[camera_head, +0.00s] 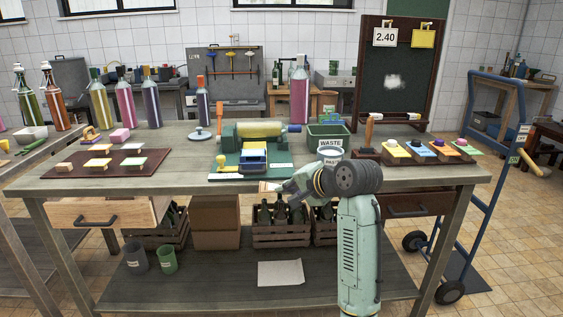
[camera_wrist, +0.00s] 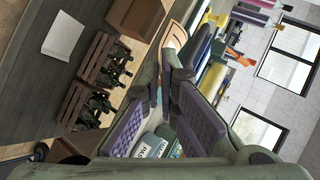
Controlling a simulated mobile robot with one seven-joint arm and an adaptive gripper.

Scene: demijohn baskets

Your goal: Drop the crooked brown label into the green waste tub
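My gripper (camera_head: 284,187) hangs at the table's front edge, its fingers pointing left. In the wrist view its padded fingers (camera_wrist: 168,78) converge on a small cream label with a brown border (camera_wrist: 178,36), which sticks out tilted beyond the fingertips. This label also shows at the fingertips in the head view (camera_head: 267,186). The green waste tub (camera_head: 313,133) stands on the table behind and right of my gripper, marked WASTE. A grey paste tin (camera_head: 330,157) stands in front of it. The tub's inside is mostly hidden.
A green labelling machine with a yellow roller (camera_head: 258,129) stands left of the tub. A brown board with several pale labels (camera_head: 105,170) lies at left; a tray with coloured cards (camera_head: 425,152) lies at right. Bottles stand at the back left. Crates (camera_head: 281,236) sit below.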

